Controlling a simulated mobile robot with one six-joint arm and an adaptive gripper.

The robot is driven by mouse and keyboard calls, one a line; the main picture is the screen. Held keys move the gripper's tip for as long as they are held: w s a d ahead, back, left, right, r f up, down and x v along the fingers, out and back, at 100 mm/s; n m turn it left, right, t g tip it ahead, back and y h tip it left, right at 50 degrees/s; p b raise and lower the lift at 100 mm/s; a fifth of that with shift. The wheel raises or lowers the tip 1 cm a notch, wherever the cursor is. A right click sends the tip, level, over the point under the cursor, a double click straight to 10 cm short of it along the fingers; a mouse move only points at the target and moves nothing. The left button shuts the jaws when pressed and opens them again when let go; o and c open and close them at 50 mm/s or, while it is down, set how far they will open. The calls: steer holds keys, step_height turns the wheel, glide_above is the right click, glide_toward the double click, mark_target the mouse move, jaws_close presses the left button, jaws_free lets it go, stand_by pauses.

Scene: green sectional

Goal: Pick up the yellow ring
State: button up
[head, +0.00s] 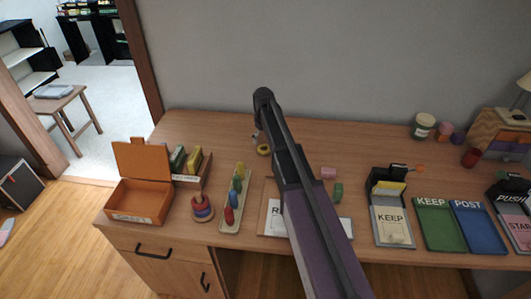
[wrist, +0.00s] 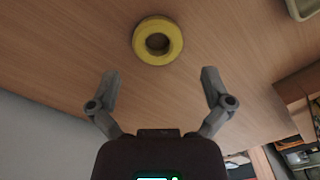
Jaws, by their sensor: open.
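The yellow ring (wrist: 176,32) lies flat on the wooden desk (wrist: 60,60) in the wrist view, with its hole facing the camera. My gripper (wrist: 160,78) is open and empty, its two fingers spread apart, and the ring lies beyond the fingertips, not between them. In the head view the ring (head: 263,150) is a small yellow shape on the desk, just left of my arm. My gripper (head: 256,137) shows there only in small part near the ring, mostly hidden by my arm.
Right of my arm are a pink block (head: 328,173), a green block (head: 338,191) and the KEEP holder (head: 391,225). The wall (head: 330,70) rises behind.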

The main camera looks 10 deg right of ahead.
mark_target(264, 147)
steer(key=shift+f, duration=0.1)
stand_by(0.3)
steer(key=shift+d+f+b, duration=0.1)
steer(key=shift+f+b, duration=2.4)
steer(key=shift+b, duration=0.1)
steer(key=c, duration=0.7)
